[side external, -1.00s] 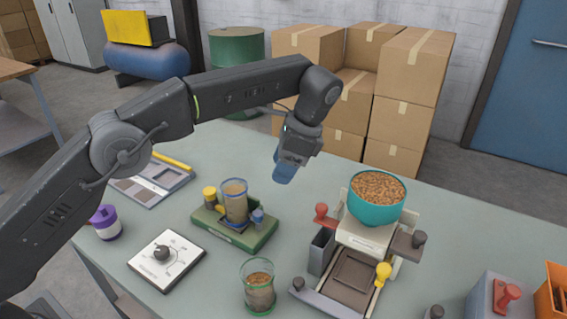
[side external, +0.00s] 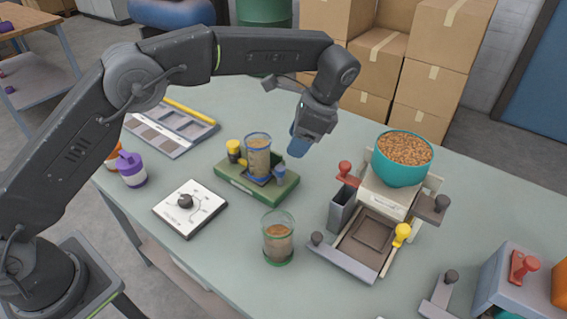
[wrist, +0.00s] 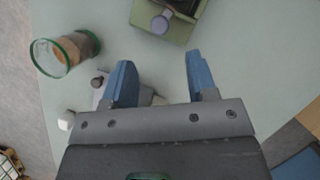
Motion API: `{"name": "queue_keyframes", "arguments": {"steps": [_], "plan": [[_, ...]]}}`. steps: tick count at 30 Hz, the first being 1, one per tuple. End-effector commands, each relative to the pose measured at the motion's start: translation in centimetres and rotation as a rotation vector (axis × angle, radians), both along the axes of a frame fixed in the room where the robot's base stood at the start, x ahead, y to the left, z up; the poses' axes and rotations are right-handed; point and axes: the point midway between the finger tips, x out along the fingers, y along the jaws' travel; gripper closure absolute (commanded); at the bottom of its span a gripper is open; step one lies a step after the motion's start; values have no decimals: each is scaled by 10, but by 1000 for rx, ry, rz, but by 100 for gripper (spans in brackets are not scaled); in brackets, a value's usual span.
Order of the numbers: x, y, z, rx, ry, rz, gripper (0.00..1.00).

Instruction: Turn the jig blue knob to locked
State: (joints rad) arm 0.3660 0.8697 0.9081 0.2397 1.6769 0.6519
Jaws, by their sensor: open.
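The jig is a green block (side external: 232,187) on the table holding a clear cup of brown fill (side external: 258,160), with a yellow knob (side external: 234,150) at its left. Its blue knob (side external: 280,174) stands at the right end of the block. In the wrist view the blue knob (wrist: 160,22) is at the top, on the green block, beyond my fingertips. My gripper (side external: 298,145) is open and empty, above and just right of the blue knob in the side view. Its blue fingers (wrist: 157,72) have bare table between their tips and touch nothing. I cannot read the knob's markings.
A green-rimmed glass (side external: 278,243) stands in front of the jig. A white dial plate (side external: 172,216) lies at its left. The filler with a teal bowl (side external: 403,172) and several coloured knobs stands at right. Bare table lies between jig and filler.

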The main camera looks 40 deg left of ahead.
Motion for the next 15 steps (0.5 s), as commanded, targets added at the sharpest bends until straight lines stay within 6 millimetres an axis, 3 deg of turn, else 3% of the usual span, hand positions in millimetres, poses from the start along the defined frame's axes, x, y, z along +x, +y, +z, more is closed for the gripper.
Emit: {"name": "queue_keyframes", "arguments": {"steps": [9,15], "plan": [[-13,20,-55,0,2,1,48],[-16,27,-74,0,0,1,48]]}}
